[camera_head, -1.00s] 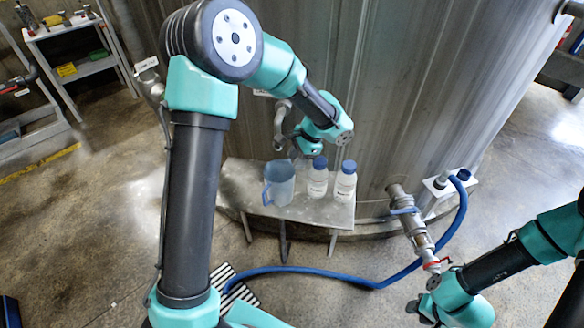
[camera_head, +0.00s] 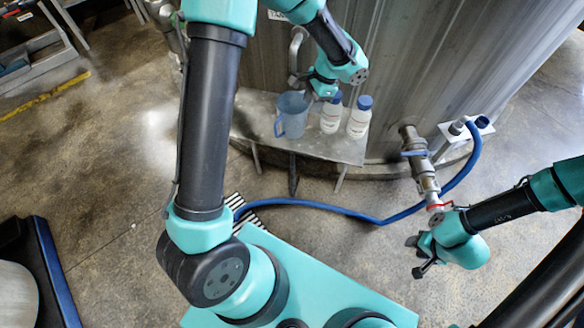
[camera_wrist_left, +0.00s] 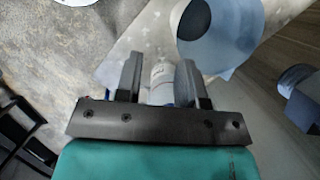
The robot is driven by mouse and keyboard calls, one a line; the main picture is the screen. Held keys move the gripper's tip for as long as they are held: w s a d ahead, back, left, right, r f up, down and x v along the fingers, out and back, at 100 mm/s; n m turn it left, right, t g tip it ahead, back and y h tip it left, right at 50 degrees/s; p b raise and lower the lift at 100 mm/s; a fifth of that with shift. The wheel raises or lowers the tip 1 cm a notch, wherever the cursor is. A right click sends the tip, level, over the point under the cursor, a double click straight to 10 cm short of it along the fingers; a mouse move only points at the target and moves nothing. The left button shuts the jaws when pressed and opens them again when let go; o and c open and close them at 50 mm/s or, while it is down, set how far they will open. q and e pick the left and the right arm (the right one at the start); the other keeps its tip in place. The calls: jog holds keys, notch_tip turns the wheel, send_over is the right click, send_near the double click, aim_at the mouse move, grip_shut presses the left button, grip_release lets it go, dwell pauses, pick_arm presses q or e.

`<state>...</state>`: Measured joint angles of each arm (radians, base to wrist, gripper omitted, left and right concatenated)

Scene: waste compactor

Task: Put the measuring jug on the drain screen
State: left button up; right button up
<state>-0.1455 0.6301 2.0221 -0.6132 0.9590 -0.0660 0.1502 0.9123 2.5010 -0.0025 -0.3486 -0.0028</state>
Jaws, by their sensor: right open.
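The measuring jug (camera_head: 292,115) is translucent blue with a handle on its left, and stands upright on a grey metal shelf (camera_head: 258,135) against the tank. My left gripper (camera_head: 318,92) is just above and behind the jug and the nearer bottle; its fingers are partly hidden there. In the left wrist view its fingers (camera_wrist_left: 161,72) are apart, with a pale cylinder seen between them, apparently not clamped. A black-and-white striped grating (camera_head: 240,212) on the floor, possibly the drain screen, is partly hidden by my body. My right gripper (camera_head: 415,257) is open and empty over the floor.
Two white bottles with blue caps stand right of the jug, one close (camera_head: 331,117), one further right (camera_head: 359,120). The tank wall rises directly behind the shelf.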

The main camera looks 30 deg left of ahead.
pick_arm(q)
jog(key=s+d+f+n+t+h, duration=0.2)
jog(key=s+f+n+h, duration=0.4)
jog(key=s+f, duration=1.2)
notch_tip(320, 180, down, 4)
jog(key=n+t, duration=0.1)
jog(key=n, duration=0.3)
jog(key=shift+r+t, duration=0.2)
jog(key=shift+t, duration=0.2)
